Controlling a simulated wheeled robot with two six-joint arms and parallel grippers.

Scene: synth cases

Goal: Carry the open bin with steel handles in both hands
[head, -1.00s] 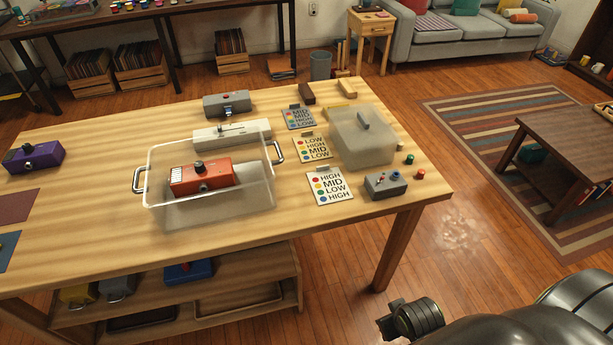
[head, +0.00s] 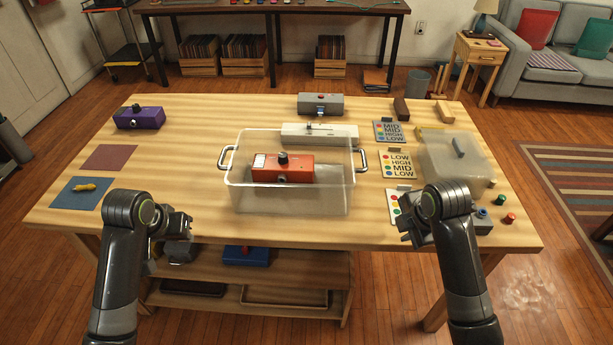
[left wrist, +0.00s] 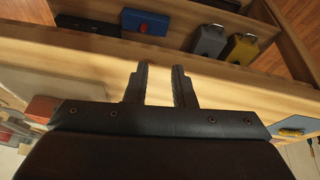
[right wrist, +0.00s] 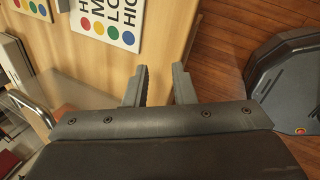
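The clear open bin (head: 290,202) stands on the wooden table, with an orange-red box with a black knob (head: 283,170) inside it. Its left steel handle (head: 224,158) and right steel handle (head: 362,159) stick out from its sides. My left gripper (head: 186,224) is at the table's front edge, left of the bin and apart from it. Its fingers stand apart and empty in the left wrist view (left wrist: 160,82). My right gripper (head: 404,228) is right of the bin, near the front edge, apart from the handle. Its fingers are apart and empty in the right wrist view (right wrist: 160,82).
A white device (head: 320,133) and a grey box (head: 320,104) stand behind the bin. Label cards (head: 397,164) and a translucent lidded container (head: 450,160) stand to the right. A purple box (head: 139,117) and two mats (head: 108,157) lie left. The table between mats and bin is clear.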

